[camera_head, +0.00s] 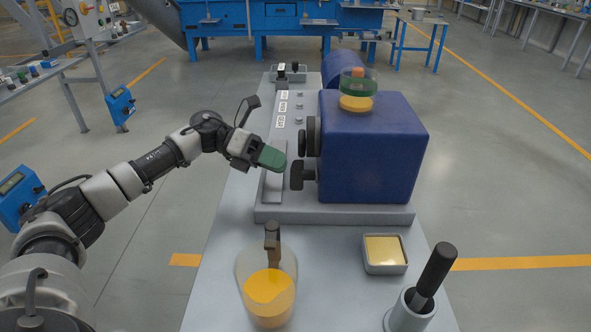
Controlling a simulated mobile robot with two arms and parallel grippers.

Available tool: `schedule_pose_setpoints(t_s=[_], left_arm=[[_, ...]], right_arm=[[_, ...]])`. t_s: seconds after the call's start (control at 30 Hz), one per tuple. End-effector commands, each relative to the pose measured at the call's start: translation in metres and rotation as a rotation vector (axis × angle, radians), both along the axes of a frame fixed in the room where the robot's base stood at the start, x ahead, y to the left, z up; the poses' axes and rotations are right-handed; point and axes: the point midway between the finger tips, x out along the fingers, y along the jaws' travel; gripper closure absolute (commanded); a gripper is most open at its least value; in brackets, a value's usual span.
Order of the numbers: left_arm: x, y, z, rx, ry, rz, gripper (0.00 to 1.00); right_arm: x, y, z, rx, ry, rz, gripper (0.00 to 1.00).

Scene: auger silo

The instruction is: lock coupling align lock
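A blue box-shaped machine (375,150) stands on a grey base plate (340,214) on the bench. Two dark round knob-like parts, an upper one (311,136) and a lower one (300,174), stick out from its left side; I cannot tell which is the coupling or its lock. My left gripper (270,157) is just left of these parts in the picture, pointing right. A green piece shows at its tip; I cannot tell whether it is the fingers or something held. A visible gap to the lower knob is small; contact is unclear. My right gripper is out of view.
A clear jug with orange contents (268,293), a square tin with a yellow top (384,250) and a grey cup (408,312) with a black-handled tool stand at the front. A green-and-yellow stack (357,90) sits on the machine. The bench middle is clear.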

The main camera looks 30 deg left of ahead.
Motion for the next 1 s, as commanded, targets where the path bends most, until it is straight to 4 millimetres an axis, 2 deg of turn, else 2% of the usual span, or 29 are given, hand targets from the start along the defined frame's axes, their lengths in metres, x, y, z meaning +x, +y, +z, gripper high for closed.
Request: schedule_pose_setpoints(t_s=[0.1, 0.3, 0.63, 0.9, 1.0], left_arm=[[0.003, -0.021, -0.005, 0.000, -0.001, -0.003, 0.62], [0.006, -0.039, -0.010, -0.001, 0.000, 0.000, 0.62], [0.007, -0.043, -0.011, -0.001, 0.001, 0.001, 0.62], [0.007, -0.042, -0.012, -0.001, 0.001, 0.001, 1.00], [0.007, -0.042, -0.012, 0.000, -0.001, 0.001, 1.00]], right_arm=[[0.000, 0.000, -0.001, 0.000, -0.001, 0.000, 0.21], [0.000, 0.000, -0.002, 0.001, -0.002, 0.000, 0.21], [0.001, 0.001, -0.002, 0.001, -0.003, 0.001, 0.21], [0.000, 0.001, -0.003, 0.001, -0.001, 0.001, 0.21], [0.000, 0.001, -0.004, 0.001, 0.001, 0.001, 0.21]])
